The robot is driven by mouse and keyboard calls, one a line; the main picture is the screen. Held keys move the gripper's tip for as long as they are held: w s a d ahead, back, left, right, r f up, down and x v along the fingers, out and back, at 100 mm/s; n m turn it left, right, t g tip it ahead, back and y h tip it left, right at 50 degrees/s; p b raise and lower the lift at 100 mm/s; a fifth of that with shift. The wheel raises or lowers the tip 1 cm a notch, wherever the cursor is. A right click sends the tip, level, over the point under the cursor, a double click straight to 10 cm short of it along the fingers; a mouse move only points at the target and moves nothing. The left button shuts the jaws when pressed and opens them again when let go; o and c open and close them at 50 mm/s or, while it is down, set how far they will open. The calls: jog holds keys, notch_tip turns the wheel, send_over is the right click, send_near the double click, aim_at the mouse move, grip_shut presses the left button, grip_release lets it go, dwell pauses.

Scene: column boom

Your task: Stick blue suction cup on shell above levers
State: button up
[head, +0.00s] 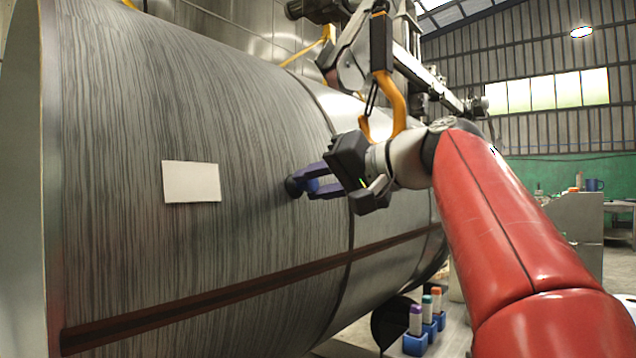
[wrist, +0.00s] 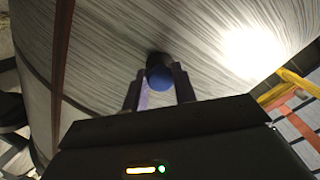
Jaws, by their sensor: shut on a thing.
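The blue suction cup (head: 312,185) has a dark rim facing the large grey streaked shell (head: 250,120). My gripper (head: 318,183) is shut on it, with purple fingers on either side. The wrist view shows the blue body (wrist: 160,79) between the fingers and the dark rim at the shell. The rim is at or very close to the surface; I cannot tell if it is pressed flat. Below the shell, three blue blocks (head: 416,344) carry upright pieces with purple, teal and orange tops. I cannot tell whether these are the levers.
A blank white plate (head: 191,182) is on the shell, left of the cup. A dark red-brown strip (head: 250,284) runs along the shell below. An orange hooked bar (head: 392,100) hangs above my wrist, close to it. A grey cabinet (head: 578,228) stands at right.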

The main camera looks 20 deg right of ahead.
jog(key=o, duration=1)
jog(key=shift+o, duration=0.2)
jog(key=shift+s+d, duration=0.1)
jog(key=shift+s, duration=0.05)
jog(key=v, duration=0.7)
jog(key=shift+s+d, duration=0.2)
